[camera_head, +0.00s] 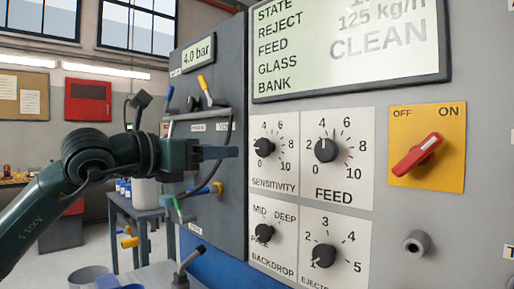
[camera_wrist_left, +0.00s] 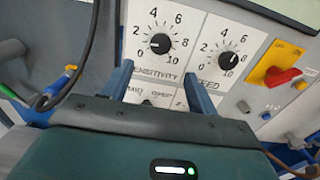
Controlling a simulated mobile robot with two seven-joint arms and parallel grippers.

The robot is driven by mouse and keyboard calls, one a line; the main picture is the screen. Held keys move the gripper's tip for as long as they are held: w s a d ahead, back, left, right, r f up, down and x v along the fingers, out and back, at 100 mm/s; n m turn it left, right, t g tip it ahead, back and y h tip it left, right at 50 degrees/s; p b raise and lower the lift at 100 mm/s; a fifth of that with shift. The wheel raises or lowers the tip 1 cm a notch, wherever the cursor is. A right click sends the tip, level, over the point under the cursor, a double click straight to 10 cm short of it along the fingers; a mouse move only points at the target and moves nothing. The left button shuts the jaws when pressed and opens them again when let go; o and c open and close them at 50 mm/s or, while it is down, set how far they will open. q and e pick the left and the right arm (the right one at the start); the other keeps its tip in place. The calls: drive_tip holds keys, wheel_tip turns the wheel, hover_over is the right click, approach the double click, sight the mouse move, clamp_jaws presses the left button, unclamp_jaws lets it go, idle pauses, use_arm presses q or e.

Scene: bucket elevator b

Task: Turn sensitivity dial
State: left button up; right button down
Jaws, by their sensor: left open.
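The sensitivity dial (camera_head: 264,147) is a black round knob on a white scale plate at the upper left of the dial group. Its light mark points roughly left, near the low numbers; the exact value is too small to read. It also shows in the left wrist view (camera_wrist_left: 160,43), above and between the fingers. My left gripper (camera_head: 222,152) is open and empty, to the left of the dial in the head view. Its two blue fingers (camera_wrist_left: 160,78) point toward the panel, and I see no contact with the knob. My right gripper is not in view.
The feed dial (camera_head: 326,150) is close on the right, with the backdrop dial (camera_head: 263,233) and ejector dial (camera_head: 323,256) below. A red switch (camera_head: 416,155) sits on a yellow plate farther right. A grey panel with valves and hoses (camera_head: 208,78) is behind my left arm.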

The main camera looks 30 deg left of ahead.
sight(261, 149)
use_arm(q)
drive_tip(key=p+x, duration=0.2)
drive_tip(key=x, duration=0.7)
drive_tip(key=shift+w+d, duration=0.2)
drive_tip(key=shift+w, duration=0.1)
drive_tip(key=shift+w+d, duration=0.15)
drive_tip(key=shift+w, duration=0.3)
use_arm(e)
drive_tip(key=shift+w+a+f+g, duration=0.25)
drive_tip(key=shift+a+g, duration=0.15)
use_arm(q)
drive_tip(key=shift+c, duration=1.3)
drive_tip(key=c, duration=0.7)
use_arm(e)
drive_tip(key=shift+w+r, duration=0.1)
